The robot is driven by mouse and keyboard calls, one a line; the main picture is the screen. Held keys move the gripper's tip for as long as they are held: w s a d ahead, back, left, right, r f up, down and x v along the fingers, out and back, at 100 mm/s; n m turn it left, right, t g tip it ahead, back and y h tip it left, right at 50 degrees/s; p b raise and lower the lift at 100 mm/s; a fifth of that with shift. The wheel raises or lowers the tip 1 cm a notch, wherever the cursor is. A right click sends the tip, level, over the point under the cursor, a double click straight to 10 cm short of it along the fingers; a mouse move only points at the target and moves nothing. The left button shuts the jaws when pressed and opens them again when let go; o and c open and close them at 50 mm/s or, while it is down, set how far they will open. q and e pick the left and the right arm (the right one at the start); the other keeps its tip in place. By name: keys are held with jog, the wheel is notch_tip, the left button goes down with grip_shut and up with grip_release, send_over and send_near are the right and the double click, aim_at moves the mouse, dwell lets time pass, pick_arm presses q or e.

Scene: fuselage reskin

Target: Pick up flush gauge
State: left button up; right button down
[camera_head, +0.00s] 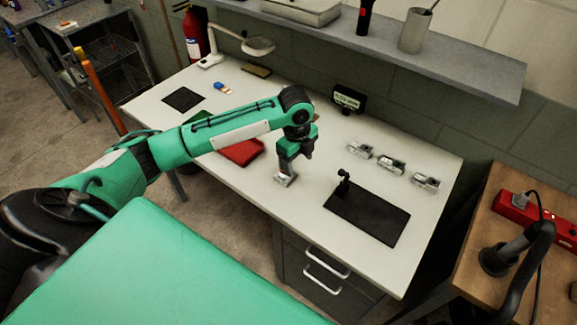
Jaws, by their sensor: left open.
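My left gripper (284,178) points down at the white workbench, near its front edge, and is open. Its pale grey fingertips are small, and I cannot tell whether they touch the bench top. A small black upright device (343,183) stands at the back left corner of a black mat (372,214), to the right of the gripper and apart from it. It may be the flush gauge, but it is too small to be sure. Several small clear and metallic pieces (391,165) lie in a row behind the mat. My right gripper is not in view.
A red tray (240,151) lies left of the gripper, partly behind my arm. A small display (347,98) and a lamp (240,40) stand along the back. A shelf (400,55) overhangs the rear. Bare bench lies between gripper and mat.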

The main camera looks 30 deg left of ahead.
pick_arm(q)
jog(key=w+a+r+m, duration=0.2)
jog(key=w+a+r, duration=0.1)
jog(key=a+r, duration=0.3)
jog(key=shift+g+y, duration=0.3)
notch_tip(320, 180, down, 8)
jog(key=shift+s+f+p, duration=0.1)
jog(key=shift+p, duration=0.9)
jog(key=f, duration=0.1)
jog(key=f+p, duration=0.2)
jog(key=f, duration=0.1)
jog(key=shift+w+a, duration=0.25)
jog(key=shift+a, duration=0.1)
jog(key=shift+f, duration=0.6)
jog(key=c, duration=0.9)
jog(key=shift+c, duration=1.2)
jog(key=shift+r, duration=0.1)
